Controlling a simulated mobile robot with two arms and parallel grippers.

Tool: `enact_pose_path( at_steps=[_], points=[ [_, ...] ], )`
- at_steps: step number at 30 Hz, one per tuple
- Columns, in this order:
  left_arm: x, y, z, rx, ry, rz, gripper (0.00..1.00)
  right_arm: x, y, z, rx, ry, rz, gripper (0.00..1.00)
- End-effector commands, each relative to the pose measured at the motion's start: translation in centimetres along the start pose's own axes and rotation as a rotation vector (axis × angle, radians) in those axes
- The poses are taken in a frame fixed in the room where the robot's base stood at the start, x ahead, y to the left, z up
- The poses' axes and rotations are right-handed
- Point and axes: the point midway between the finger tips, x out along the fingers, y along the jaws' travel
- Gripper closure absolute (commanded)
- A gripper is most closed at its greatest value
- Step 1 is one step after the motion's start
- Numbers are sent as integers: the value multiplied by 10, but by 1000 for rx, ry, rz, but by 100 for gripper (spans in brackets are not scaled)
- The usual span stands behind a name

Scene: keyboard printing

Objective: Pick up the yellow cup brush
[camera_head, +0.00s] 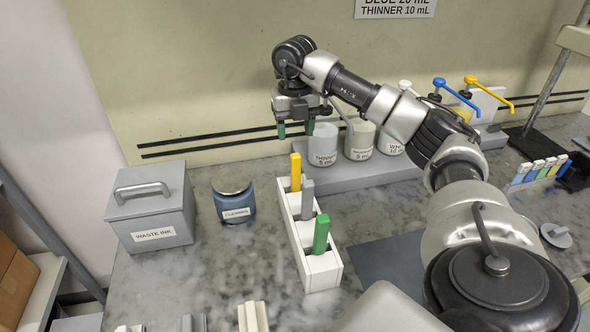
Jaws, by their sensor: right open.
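The yellow cup brush (295,172) stands upright in the far end of a white rack (322,272) on the marble counter. Only its upper block-shaped part shows; its lower end is hidden in the rack. A grey one (307,200) and a green one (321,233) stand in the same rack, nearer to me. My right gripper (296,129) is open and empty, pointing down above and behind the yellow brush in the picture. Its two greenish fingertips are apart, and the brush is not between them. My left gripper is out of view.
A grey waste ink box (152,208) and a blue cleaner jar (234,202) stand left of the rack. Labelled jars, including the thinner jar (323,145), stand on a grey platform behind it. Pump bottles with blue and yellow levers are at the back right.

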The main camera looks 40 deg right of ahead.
Motion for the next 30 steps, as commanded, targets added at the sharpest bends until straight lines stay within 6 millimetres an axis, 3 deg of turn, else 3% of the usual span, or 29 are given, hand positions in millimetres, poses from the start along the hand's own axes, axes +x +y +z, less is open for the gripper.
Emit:
enact_pose_path(
  at_steps=[3, 8, 19, 28, 30],
  points=[
    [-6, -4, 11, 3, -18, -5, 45, 18, -1, 0, 1, 3, -2, 45],
    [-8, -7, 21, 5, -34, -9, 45, 31, 0, 0, 1, 1, -1, 45],
    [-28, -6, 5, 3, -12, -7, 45, 77, 0, -3, 0, 1, -1, 45],
    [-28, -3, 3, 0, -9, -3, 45, 84, 0, -3, 0, 0, 1, 45],
    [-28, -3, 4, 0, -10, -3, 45, 84, 0, -3, 0, 0, 1, 55]
  ],
)
